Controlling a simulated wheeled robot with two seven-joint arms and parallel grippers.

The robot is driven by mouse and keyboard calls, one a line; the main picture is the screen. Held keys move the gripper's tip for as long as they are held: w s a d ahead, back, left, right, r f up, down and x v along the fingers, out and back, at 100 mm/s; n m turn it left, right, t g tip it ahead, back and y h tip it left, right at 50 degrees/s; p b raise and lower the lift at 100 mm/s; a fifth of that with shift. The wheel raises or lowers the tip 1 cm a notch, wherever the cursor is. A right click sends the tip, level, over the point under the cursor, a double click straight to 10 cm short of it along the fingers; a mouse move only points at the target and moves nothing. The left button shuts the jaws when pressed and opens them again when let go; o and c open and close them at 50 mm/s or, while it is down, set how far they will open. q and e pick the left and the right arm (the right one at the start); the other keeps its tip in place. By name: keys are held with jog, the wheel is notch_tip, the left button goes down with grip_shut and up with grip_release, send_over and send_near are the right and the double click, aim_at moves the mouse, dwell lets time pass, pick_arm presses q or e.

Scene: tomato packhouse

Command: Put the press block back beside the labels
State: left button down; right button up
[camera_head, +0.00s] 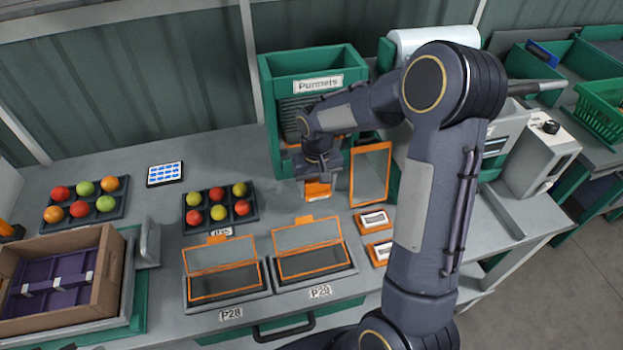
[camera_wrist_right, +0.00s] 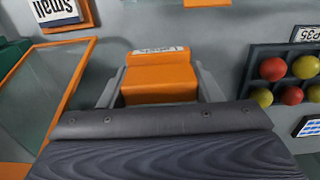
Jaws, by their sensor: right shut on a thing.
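My right gripper (camera_head: 318,172) is shut on an orange press block (camera_head: 317,190), pointing down over the back of the bench. In the right wrist view the block (camera_wrist_right: 160,82) sits between the two grey fingers. A small white tag shows at the block's far edge in that view. Whether the block touches the bench cannot be told. Two orange-framed label cards, a rear one (camera_head: 374,220) and a front one (camera_head: 380,251), lie to the right and nearer the front. My left gripper is not in view.
An orange-framed clear panel (camera_head: 370,174) stands close right of the block. The green Punnets bin (camera_head: 268,85) is behind. Two lidded trays, P28 (camera_head: 228,297) and P29 (camera_head: 318,277), lie in front. A tomato tray (camera_head: 207,191) is left, with clear bench between.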

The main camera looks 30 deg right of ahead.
aim_at(316, 214)
jog(key=shift+s+f, duration=0.15)
jog(key=shift+f, duration=0.15)
jog(key=shift+f+b, duration=0.3)
jog(key=shift+b, duration=0.1)
jog(key=shift+f+b, duration=0.6)
jog(key=shift+f, duration=0.25)
jog(key=shift+f+b, duration=1.95)
jog(key=shift+f, duration=0.55)
jog(key=shift+f+b, duration=0.3)
jog(key=o, duration=0.9)
jog(key=shift+c, duration=0.3)
jog(key=shift+c, duration=1.2)
